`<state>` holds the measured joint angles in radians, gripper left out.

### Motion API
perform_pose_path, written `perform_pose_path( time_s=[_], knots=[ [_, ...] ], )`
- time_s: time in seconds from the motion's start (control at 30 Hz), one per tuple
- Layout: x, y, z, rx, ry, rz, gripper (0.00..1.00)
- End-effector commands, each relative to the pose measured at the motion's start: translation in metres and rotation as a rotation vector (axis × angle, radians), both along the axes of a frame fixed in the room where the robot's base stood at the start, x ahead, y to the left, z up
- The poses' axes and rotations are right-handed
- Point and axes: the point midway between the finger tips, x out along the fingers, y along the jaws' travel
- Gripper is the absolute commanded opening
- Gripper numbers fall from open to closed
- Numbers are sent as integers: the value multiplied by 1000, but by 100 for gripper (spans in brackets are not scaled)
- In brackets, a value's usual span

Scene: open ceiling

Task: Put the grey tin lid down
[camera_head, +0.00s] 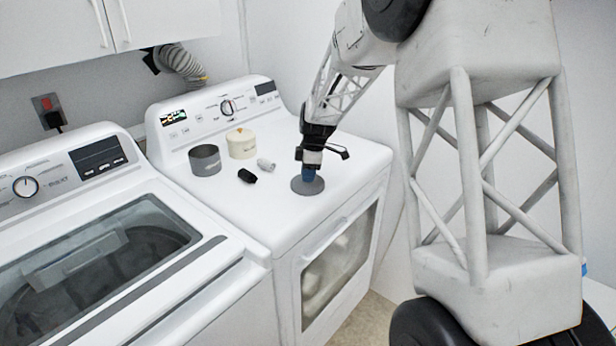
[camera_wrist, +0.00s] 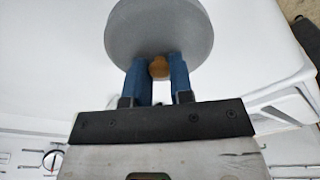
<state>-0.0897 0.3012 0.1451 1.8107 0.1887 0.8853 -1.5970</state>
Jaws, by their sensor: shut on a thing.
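The grey tin lid (camera_head: 308,186) is a flat round disc with a small tan knob (camera_wrist: 158,68), seen in the wrist view. My gripper (camera_head: 309,172) points down at the right part of the dryer top, with its blue fingers (camera_wrist: 157,75) shut on the knob. The lid shows large in the wrist view (camera_wrist: 160,25). It is at or just above the white dryer top (camera_head: 240,208); I cannot tell whether it touches. An open grey tin (camera_head: 205,160) stands to the left on the dryer top.
A cream tin with its lid on (camera_head: 241,143) stands beside the grey tin. A small black item (camera_head: 246,176) and a small light grey item (camera_head: 266,164) lie between the tins and the lid. The dryer's front edge is close to the lid. A washer (camera_head: 110,260) stands at left.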

Motion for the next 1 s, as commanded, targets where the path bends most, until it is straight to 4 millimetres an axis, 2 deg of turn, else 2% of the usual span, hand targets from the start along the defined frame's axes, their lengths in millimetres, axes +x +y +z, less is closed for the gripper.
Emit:
perform_pose_path(
  time_s=[0.13,0.57,0.6,0.73,0.77,1.0],
  knots=[
    [0,0,-11,0,0,0,0],
    [0,0,-14,0,0,0,0],
    [0,0,-14,0,0,0,24],
    [0,0,-14,0,0,0,44],
    [0,0,-14,0,0,0,47],
    [0,0,-14,0,0,0,47]
  ],
)
